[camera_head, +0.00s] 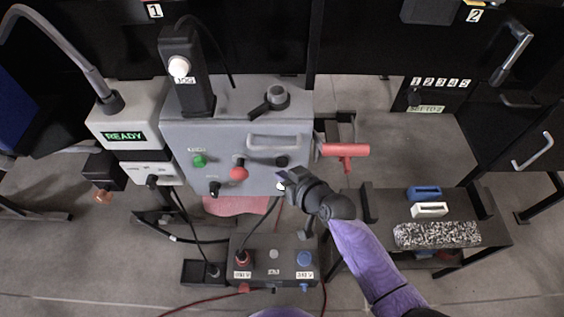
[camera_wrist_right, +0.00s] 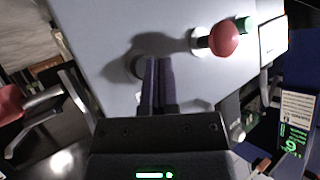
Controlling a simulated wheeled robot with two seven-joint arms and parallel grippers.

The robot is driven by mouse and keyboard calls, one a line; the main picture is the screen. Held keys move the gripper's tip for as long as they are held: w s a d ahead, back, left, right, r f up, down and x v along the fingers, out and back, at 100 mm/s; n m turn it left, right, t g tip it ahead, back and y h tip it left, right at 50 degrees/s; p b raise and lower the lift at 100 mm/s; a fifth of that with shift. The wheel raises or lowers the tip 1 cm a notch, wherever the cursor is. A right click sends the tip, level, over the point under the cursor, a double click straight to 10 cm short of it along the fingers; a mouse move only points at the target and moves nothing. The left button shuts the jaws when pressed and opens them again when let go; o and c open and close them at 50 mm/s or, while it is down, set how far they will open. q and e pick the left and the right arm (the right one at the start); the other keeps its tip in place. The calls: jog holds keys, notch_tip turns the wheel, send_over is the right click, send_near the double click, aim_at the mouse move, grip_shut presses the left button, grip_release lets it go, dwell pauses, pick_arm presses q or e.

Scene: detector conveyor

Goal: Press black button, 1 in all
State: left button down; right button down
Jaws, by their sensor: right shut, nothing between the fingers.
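A black button (camera_head: 282,160) sits on the front of the grey detector box (camera_head: 225,135), right of a red mushroom button (camera_head: 239,173) and a green button (camera_head: 199,160). My right gripper (camera_head: 283,179) is shut and empty, its tips just below the black button in the head view. In the right wrist view the shut fingers (camera_wrist_right: 158,64) point at the grey panel. A dark round shape (camera_wrist_right: 138,67), probably the black button, is partly hidden behind the tips. I cannot tell whether they touch it. My left gripper is not in view.
A grey handle (camera_head: 278,142) and a red lever (camera_head: 345,150) stick out near the black button. A black knob (camera_head: 214,188) sits lower left. A control box (camera_head: 273,262) with cables stands below. A dark bench (camera_head: 375,215) is at the right.

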jog(key=s+p, duration=0.2)
jog(key=s, duration=0.3)
dwell(0.8)
jog(key=s+d+f+m+g+h, duration=0.1)
jog(key=s+d+f+h, duration=0.1)
jog(key=s+d+f, duration=0.3)
jog(key=s+d+f+g+h, duration=0.2)
jog(key=f, duration=0.5)
jog(key=s+d+f+g+h, duration=0.1)
jog(key=s+d+f+g, duration=0.1)
jog(key=s, duration=0.6)
jog(key=s+d+f+g+h+b, duration=0.1)
jog(key=s+d+f+g, duration=0.1)
jog(key=s+d+f, duration=0.3)
jog(key=s+d+f+m+g+h, duration=0.1)
jog(key=s+f, duration=0.4)
jog(key=s, duration=0.8)
jog(key=shift+s+d+f+g+h, duration=0.2)
jog(key=shift+d+g+h, duration=0.3)
jog(key=shift+d, duration=0.75)
